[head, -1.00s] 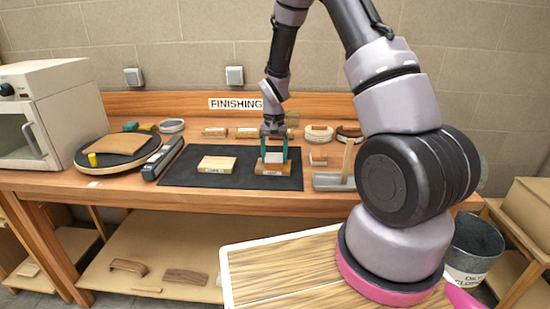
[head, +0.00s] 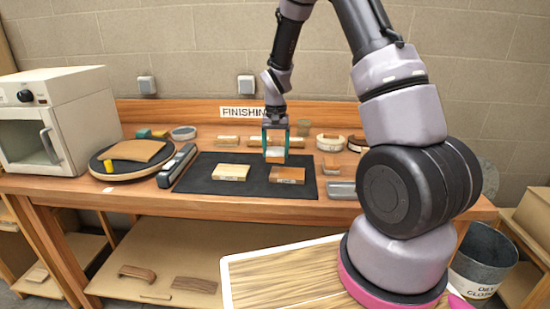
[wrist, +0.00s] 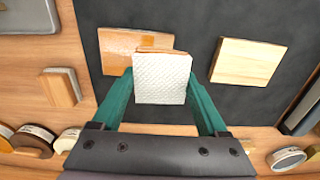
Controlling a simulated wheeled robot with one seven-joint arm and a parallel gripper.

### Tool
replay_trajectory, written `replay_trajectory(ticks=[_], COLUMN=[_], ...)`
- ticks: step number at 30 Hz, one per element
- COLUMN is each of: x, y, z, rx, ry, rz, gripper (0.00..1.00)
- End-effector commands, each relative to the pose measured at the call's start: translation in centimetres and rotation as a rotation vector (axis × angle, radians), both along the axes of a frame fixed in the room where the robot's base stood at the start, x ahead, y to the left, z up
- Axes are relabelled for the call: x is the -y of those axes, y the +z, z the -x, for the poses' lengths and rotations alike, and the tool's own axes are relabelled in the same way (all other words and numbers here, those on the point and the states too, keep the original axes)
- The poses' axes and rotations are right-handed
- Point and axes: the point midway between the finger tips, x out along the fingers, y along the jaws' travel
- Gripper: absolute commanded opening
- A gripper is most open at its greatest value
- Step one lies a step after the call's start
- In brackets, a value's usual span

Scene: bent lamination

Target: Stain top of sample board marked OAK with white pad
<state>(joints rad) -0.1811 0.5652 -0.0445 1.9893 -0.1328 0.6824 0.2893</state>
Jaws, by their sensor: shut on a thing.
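My gripper (head: 275,143) is shut on a white pad (wrist: 162,80) with a textured face and a thin brown edge. It holds the pad above the back of the mat, apart from the boards in the head view. A reddish-brown sample board (head: 287,175) lies flat on the black mat; in the wrist view (wrist: 118,62) the pad partly covers it and a darker orange patch shows on its top. A pale sample board (head: 231,172) lies to its left, also in the wrist view (wrist: 245,62). I cannot read either board's marking.
The black mat (head: 250,189) lies on the wooden bench. A grey metal tray (head: 341,190) and a small wooden block (head: 331,166) are at right. A round turntable (head: 130,173) and a long grey tool (head: 177,166) are at left. Blocks and round containers line the back.

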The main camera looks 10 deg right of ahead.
Motion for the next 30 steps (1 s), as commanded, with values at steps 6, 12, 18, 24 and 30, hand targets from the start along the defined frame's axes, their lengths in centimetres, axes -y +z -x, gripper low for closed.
replay_trajectory(ticks=[6,12,18,24,30], x=[0.2,0.3,0.3,0.3,0.7], y=[2.0,2.7,2.7,2.7,2.2], z=[0.0,0.1,0.1,0.1,0.2], rx=[0.002,0.001,0.0,0.0,-0.001], ry=[-0.001,-0.001,-0.001,-0.002,0.015], rz=[0.0,0.0,0.0,0.0,0.001], gripper=[0.32,0.32,0.32,0.32,0.32])
